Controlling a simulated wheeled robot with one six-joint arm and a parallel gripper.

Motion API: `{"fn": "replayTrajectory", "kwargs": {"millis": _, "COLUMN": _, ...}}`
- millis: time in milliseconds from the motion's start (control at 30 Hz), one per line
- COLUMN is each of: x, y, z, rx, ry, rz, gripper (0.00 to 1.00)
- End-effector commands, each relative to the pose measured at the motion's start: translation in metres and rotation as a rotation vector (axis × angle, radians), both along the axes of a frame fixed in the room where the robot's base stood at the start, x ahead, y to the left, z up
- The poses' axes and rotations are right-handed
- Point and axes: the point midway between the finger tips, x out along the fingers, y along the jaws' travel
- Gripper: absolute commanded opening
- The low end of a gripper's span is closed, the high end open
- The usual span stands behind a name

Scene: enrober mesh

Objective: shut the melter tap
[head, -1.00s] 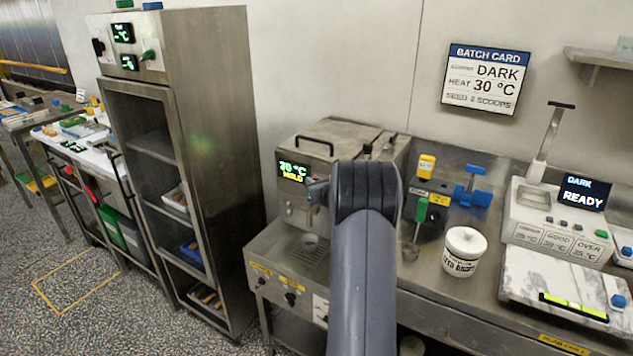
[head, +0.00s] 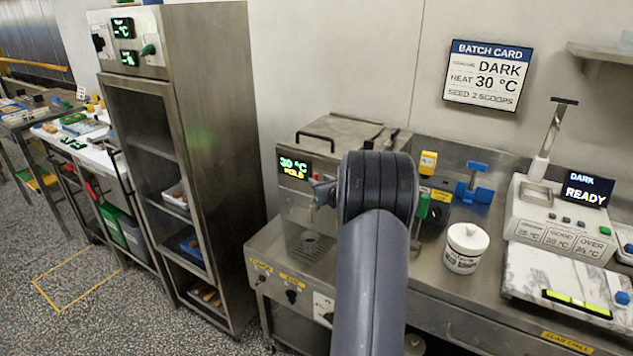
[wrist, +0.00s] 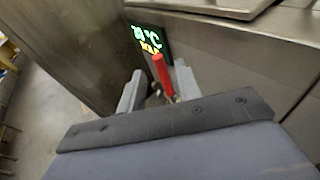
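The melter (head: 297,208) is a steel box with a lid and a lit display reading 30 °C HOLD. It stands left of my arm in the head view. Its tap has a red lever (wrist: 162,76), which stands nearly upright in the wrist view, below the display (wrist: 150,40). My gripper (wrist: 158,86) is open, with one grey finger on each side of the red lever. A gap shows on the left side; I cannot tell whether the right finger touches it. In the head view my arm hides much of the tap.
A drip grate (head: 312,247) lies below the tap. A tall steel cabinet (head: 215,150) stands to the left. Right of my arm are a white tub (head: 465,250), a blue clamp-like fitting (head: 473,190) and a marble slab (head: 540,268).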

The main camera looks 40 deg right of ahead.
Motion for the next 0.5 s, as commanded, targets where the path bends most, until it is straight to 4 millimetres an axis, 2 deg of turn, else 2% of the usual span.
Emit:
{"fn": "replayTrajectory", "kwargs": {"millis": 100, "x": -0.024, "y": 0.004, "z": 0.004, "rx": -0.002, "ry": -0.001, "rz": -0.002, "gripper": 0.33}}
{"fn": "replayTrajectory", "kwargs": {"millis": 233, "x": -0.044, "y": 0.008, "z": 0.008, "rx": -0.001, "ry": -0.001, "rz": -0.002, "gripper": 0.33}}
{"fn": "replayTrajectory", "kwargs": {"millis": 500, "x": -0.063, "y": 0.013, "z": 0.012, "rx": 0.0, "ry": 0.0, "rz": 0.0, "gripper": 0.33}}
